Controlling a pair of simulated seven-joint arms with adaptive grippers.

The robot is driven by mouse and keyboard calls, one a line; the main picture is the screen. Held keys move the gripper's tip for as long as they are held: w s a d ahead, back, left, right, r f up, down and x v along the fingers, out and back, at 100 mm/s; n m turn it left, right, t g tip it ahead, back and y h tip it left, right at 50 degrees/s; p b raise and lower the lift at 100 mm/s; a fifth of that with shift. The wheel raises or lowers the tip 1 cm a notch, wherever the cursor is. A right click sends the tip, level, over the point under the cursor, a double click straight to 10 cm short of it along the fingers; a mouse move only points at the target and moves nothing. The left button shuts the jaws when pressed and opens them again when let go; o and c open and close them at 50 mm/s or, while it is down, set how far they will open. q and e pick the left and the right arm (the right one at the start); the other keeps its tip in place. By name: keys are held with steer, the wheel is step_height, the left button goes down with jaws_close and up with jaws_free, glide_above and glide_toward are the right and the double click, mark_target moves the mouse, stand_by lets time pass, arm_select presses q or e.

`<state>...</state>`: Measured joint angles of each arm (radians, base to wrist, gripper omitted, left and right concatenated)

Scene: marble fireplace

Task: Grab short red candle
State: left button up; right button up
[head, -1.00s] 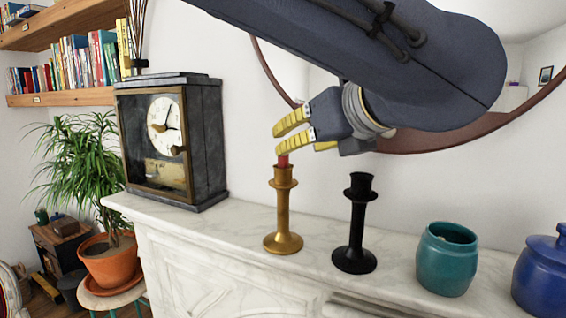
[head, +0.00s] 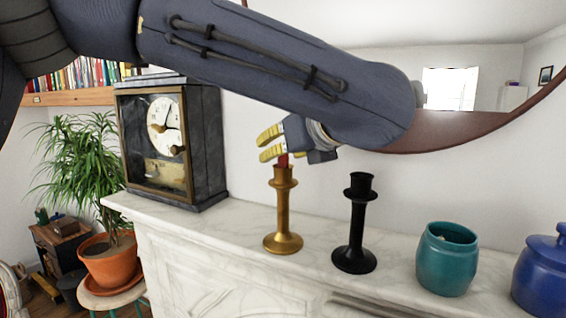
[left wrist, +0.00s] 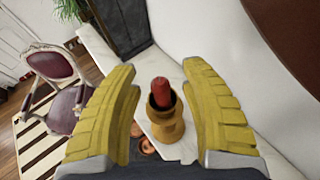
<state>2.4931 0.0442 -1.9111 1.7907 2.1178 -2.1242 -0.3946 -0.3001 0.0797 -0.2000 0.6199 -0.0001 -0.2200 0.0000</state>
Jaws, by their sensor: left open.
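The short red candle (head: 283,161) stands in the top of the brass candlestick (head: 283,210) on the white mantel. My left gripper (head: 270,146) reaches in from above right, its yellow fingers at the candle's height and partly covering it in the head view. In the left wrist view the red candle (left wrist: 162,92) sits upright in the brass cup (left wrist: 165,122), between and a little beyond the two yellow fingers (left wrist: 162,95). The fingers are spread wide, with visible gaps to the candle on both sides. My right gripper is not in view.
A black candlestick (head: 356,225) stands right of the brass one, then a teal jar (head: 446,260) and a blue jar (head: 542,278). A dark clock (head: 172,140) stands at left on the marble mantel (head: 235,225). A round mirror (head: 440,132) hangs behind.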

arm_select(q)
jaws_close()
stand_by(0.4)
steer(key=shift+r, duration=0.1)
